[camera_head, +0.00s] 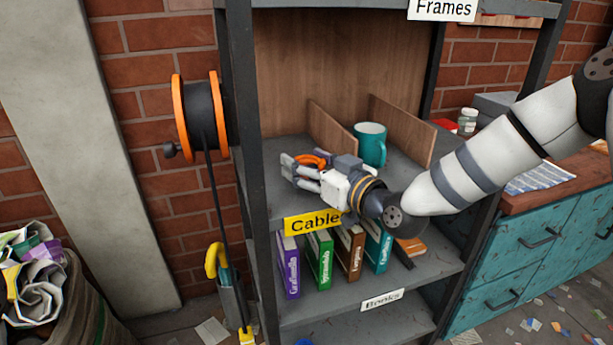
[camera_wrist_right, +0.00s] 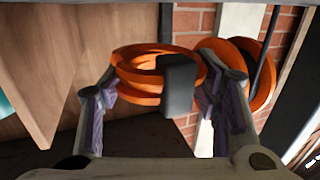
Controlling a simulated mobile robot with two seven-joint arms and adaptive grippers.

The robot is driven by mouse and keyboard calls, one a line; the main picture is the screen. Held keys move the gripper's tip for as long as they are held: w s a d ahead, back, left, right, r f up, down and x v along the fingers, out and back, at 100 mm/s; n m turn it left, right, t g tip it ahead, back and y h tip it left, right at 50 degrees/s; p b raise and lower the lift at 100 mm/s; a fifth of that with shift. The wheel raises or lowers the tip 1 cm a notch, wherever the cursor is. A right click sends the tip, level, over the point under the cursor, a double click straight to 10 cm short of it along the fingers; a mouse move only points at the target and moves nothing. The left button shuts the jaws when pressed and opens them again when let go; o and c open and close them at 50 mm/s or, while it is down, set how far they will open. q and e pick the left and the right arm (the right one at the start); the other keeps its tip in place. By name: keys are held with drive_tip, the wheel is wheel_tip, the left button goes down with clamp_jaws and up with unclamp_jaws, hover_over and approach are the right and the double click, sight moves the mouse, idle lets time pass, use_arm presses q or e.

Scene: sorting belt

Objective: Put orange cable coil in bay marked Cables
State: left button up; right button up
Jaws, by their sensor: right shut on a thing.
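The orange cable coil (camera_head: 314,159) is in my right gripper (camera_head: 304,171), inside the left part of the shelf. In the right wrist view the coil (camera_wrist_right: 135,72), with a dark block (camera_wrist_right: 180,85) on it, sits between the fingers of the right gripper (camera_wrist_right: 162,98). The yellow label (camera_head: 313,222), reading "Cable" with its end hidden by my wrist, is on the shelf edge below the gripper. The bay (camera_head: 282,150) above it lies left of a wooden divider (camera_head: 330,133). I cannot tell whether the coil touches the shelf. My left gripper is out of view.
A teal mug (camera_head: 371,145) stands right of the divider, close behind my wrist. A second divider (camera_head: 402,130) stands further right. Several books (camera_head: 321,260) are on the shelf below. A cable reel with orange rims (camera_head: 202,115) hangs on the brick wall left of the shelf.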

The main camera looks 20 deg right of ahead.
drive_tip(key=shift+f, duration=1.75)
drive_tip(key=o, duration=1.2)
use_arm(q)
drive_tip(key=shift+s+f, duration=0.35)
use_arm(e)
drive_tip(key=shift+o, duration=0.2)
drive_tip(key=shift+r, duration=0.15)
